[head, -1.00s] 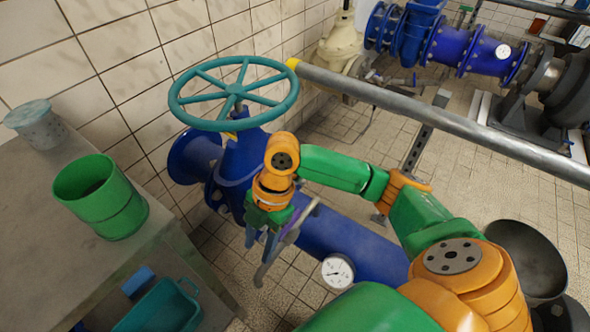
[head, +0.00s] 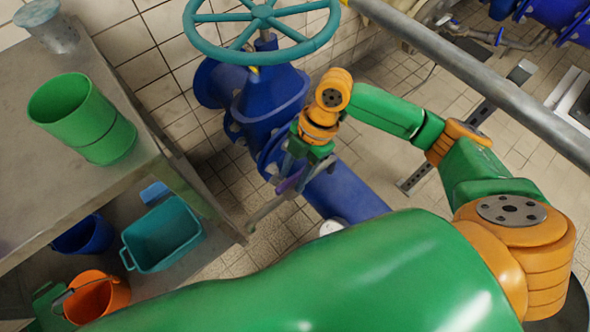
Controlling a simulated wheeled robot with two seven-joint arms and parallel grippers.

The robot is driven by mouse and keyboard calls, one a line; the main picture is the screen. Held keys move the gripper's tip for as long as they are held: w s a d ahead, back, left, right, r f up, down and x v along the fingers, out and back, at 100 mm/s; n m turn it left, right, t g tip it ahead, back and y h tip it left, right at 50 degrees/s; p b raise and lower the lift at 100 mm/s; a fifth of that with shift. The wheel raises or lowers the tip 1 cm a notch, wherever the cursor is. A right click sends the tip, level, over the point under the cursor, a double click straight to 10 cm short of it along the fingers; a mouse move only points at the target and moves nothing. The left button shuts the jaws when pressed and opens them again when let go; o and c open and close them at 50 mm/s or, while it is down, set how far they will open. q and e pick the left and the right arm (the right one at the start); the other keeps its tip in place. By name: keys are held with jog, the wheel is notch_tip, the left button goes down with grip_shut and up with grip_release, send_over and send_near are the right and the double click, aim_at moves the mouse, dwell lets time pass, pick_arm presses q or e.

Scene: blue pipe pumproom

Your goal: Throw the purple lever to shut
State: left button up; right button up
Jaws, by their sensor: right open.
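The purple lever (head: 290,183) shows as a short purple piece at the near side of the blue pipe (head: 345,195), just below my right gripper. My right gripper (head: 294,174) is open and points down, with its fingers right at the lever. I cannot tell whether the fingers straddle the lever or touch it. The gripper hides part of the lever. A grey bar (head: 268,212) slants down to the left beside it; I cannot tell how it joins the lever. My left gripper is not in view.
A teal handwheel (head: 262,22) tops the blue valve (head: 268,100) behind the gripper. A grey pipe (head: 480,80) crosses at upper right. A bench (head: 150,95) at left carries a green bucket (head: 85,118). Below are a teal crate (head: 165,240) and an orange bucket (head: 98,297).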

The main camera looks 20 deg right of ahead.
grip_shut()
jog(key=shift+r+m+p, duration=0.2)
jog(key=shift+m+p, duration=0.1)
jog(key=shift+p, duration=0.25)
jog(key=m+t+p, duration=0.1)
jog(key=m+p, duration=0.3)
jog(key=p, duration=0.1)
jog(key=m+t+p, duration=0.2)
jog(key=m+p, duration=0.2)
jog(key=p, duration=0.2)
jog(key=m+t+h+p, duration=0.1)
jog(key=m+p, duration=0.3)
jog(key=p, duration=0.2)
jog(key=shift+s+a+r+m+t, duration=0.15)
jog(key=shift+s+m+t, duration=0.15)
jog(key=shift+s+t, duration=0.1)
jog(key=shift+m+h+p, duration=0.4)
jog(key=shift+m+p, duration=0.7)
jog(key=shift+m, duration=0.1)
jog(key=shift+a+f+m+t+h+p, duration=0.15)
jog(key=shift+m+t+h+p, duration=0.15)
jog(key=shift+m, duration=0.3)
jog(key=shift+d+f+m+t+h+p, duration=0.1)
jog(key=shift+m+t+p, duration=0.1)
jog(key=shift+m+p, duration=0.3)
jog(key=shift+f+m, duration=0.1)
jog(key=shift+m, duration=0.2)
